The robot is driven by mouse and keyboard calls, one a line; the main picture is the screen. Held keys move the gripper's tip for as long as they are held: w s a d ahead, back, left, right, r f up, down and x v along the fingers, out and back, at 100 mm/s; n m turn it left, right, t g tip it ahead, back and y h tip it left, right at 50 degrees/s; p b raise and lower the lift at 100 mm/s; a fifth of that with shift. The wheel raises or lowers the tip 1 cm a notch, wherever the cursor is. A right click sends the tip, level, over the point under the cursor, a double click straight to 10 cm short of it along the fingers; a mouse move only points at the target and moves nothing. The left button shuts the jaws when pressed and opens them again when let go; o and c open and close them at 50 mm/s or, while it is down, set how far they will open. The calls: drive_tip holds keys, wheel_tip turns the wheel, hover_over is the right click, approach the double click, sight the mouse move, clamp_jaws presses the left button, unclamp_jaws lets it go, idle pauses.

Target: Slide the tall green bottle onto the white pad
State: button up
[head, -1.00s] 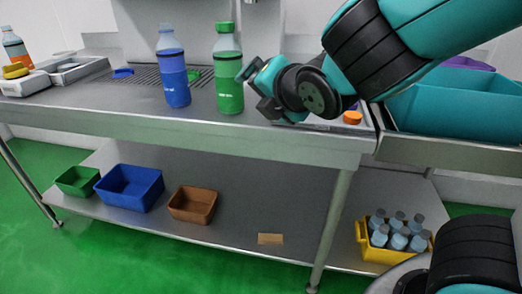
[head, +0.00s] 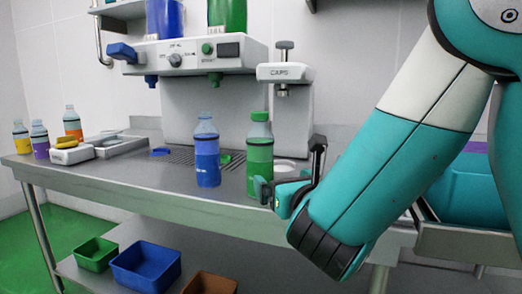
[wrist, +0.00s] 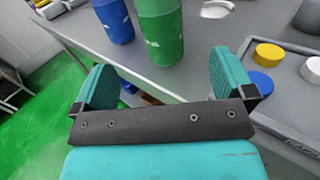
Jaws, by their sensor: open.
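The tall green bottle (head: 260,158) stands upright on the steel counter, with a green cap and a pale neck. Its green body also shows in the wrist view (wrist: 160,28), beyond my fingertips and roughly between their lines. My gripper (head: 290,172) is open and empty at the bottle's right side, near the counter's front edge. One finger overlaps the bottle's lower right edge in the head view; I cannot tell whether it touches. In the wrist view, my gripper (wrist: 160,75) has both fingers spread. The white pad (head: 286,165) lies under the caps machine, partly hidden by my gripper.
A blue bottle (head: 206,150) stands just left of the green one. The caps machine (head: 285,74) rises behind. A tray at right in the wrist view holds yellow (wrist: 268,54), blue (wrist: 259,83) and white (wrist: 312,70) caps. The counter's front edge (head: 140,201) is close.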

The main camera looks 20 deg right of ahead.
sight(260, 162)
drive_tip(key=w+p, duration=0.8)
drive_tip(key=w, duration=0.1)
drive_tip(key=w+p, duration=0.4)
drive_tip(key=shift+w+a+r, duration=0.1)
drive_tip(key=shift+w+a, duration=0.2)
drive_tip(key=shift+a, duration=0.05)
drive_tip(key=shift+w, duration=0.3)
drive_tip(key=shift+c, duration=0.5)
